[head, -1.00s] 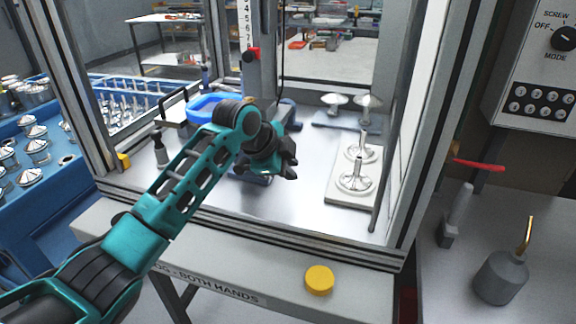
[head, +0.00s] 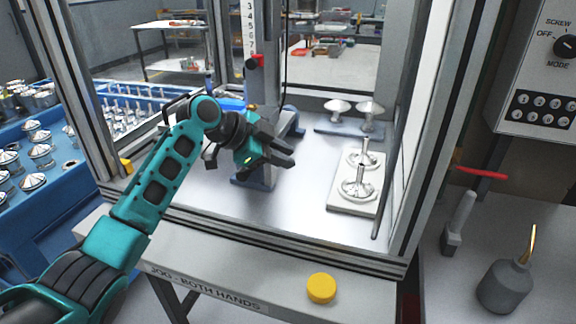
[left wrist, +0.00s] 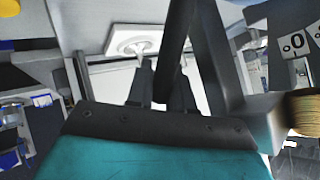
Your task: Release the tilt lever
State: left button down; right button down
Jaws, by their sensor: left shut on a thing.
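My left gripper (head: 288,152) is inside the machine enclosure, over a blue-grey fixture (head: 254,184), its fingers pointing right. In the left wrist view its two dark fingers (left wrist: 162,85) stand on either side of a dark bar (left wrist: 176,45), which I take for the tilt lever. The gripper is shut on it. In the head view the lever cannot be made out at the fingers, and my arm hides much of the fixture. My right gripper is in neither view.
A white plate (head: 338,200) with shiny stemmed metal parts lies right of the gripper. Enclosure posts (head: 408,150) frame the opening. A yellow button (head: 321,288) sits on the front ledge. An oil can (head: 505,285) stands on the right-hand bench.

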pick_arm(q)
jog(key=shift+w+a+r+h, duration=0.1)
jog(key=shift+a+r+h, duration=0.2)
jog(key=shift+h, duration=0.2)
jog(key=c, duration=1.1)
grip_release()
jog(key=shift+c, duration=0.2)
jog(key=shift+o, duration=0.2)
jog(key=shift+r, duration=0.1)
jog(key=shift+r, duration=0.1)
